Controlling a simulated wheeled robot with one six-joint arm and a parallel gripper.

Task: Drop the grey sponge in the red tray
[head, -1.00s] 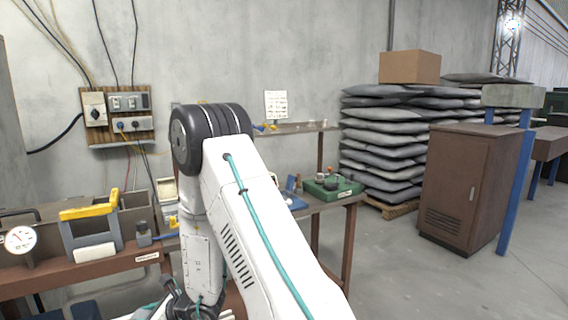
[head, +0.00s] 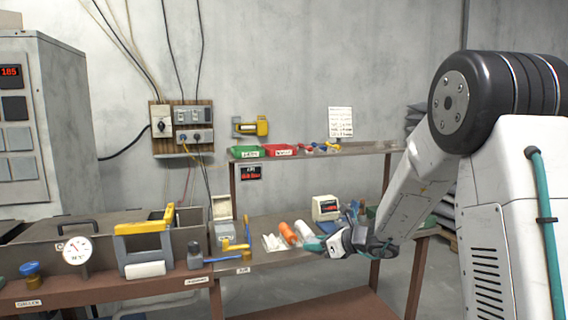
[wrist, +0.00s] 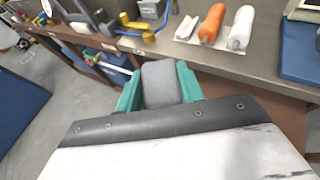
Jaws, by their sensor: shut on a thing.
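The grey sponge (wrist: 162,82) is a rounded grey block between the two teal fingers of my gripper (wrist: 160,90) in the wrist view. The gripper is shut on it. In the head view my gripper (head: 322,244) is at the lower bench, right of the orange and white rolls; the sponge cannot be made out there. The red tray (head: 280,150) sits on the raised shelf, up and to the left of my gripper, beside a green tray (head: 247,152). The red tray is not in the wrist view.
An orange roll (head: 288,233) and a white roll (head: 305,230) lie on the bench beside the gripper. A small cream device (head: 325,208) stands behind. Small coloured items (head: 318,148) lie right of the red tray on the shelf (head: 350,150). A yellow-handled frame (head: 143,245) stands at left.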

